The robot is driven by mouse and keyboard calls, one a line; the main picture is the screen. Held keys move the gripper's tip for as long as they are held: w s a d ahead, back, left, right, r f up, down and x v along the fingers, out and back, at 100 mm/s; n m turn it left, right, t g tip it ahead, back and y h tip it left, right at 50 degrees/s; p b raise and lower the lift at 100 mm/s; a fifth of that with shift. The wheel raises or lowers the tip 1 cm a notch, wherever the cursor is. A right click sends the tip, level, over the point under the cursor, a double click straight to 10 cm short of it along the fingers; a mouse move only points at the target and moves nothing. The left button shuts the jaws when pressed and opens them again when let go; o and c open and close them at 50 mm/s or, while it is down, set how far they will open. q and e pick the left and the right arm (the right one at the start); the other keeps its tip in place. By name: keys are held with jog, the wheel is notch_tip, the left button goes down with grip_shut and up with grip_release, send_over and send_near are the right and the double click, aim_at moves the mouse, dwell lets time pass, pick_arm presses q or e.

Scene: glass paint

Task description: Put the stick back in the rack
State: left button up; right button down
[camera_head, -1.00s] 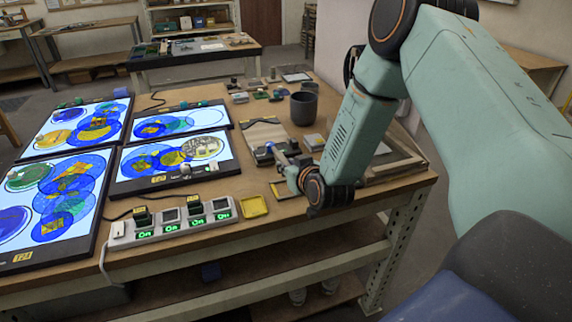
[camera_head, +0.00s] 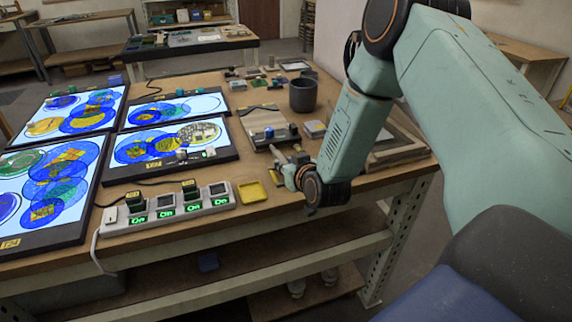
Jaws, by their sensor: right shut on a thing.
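My right gripper (camera_head: 291,172) is low over the front right of the workbench (camera_head: 232,225). It is shut on a short, pale stick (camera_head: 279,156), whose free end points toward the back left. Much of the stick is hidden by the fingers. A small dark rack-like holder with blue parts (camera_head: 271,133) sits just beyond the stick's tip, on a pale wooden board (camera_head: 262,118). The stick's tip looks apart from it, but I cannot tell the height. My left gripper is not in view.
Lit glass panels with coloured circles (camera_head: 178,142) fill the left. A power strip (camera_head: 178,209) and a yellow tray (camera_head: 252,192) lie along the front edge. A dark cup (camera_head: 303,94) stands behind the gripper. A wooden frame (camera_head: 398,150) lies to the right.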

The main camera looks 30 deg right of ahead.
jog(key=shift+s+r, duration=0.2)
jog(key=shift+s, duration=0.05)
jog(key=shift+w+f, duration=0.25)
jog(key=shift+f, duration=0.2)
jog(key=shift+s+b, duration=0.1)
jog(key=shift+b, duration=0.2)
jog(key=shift+f, duration=0.15)
dwell(0.4)
jog(key=shift+f, duration=0.1)
jog(key=c, duration=1.1)
grip_release()
jog(key=shift+c, duration=0.2)
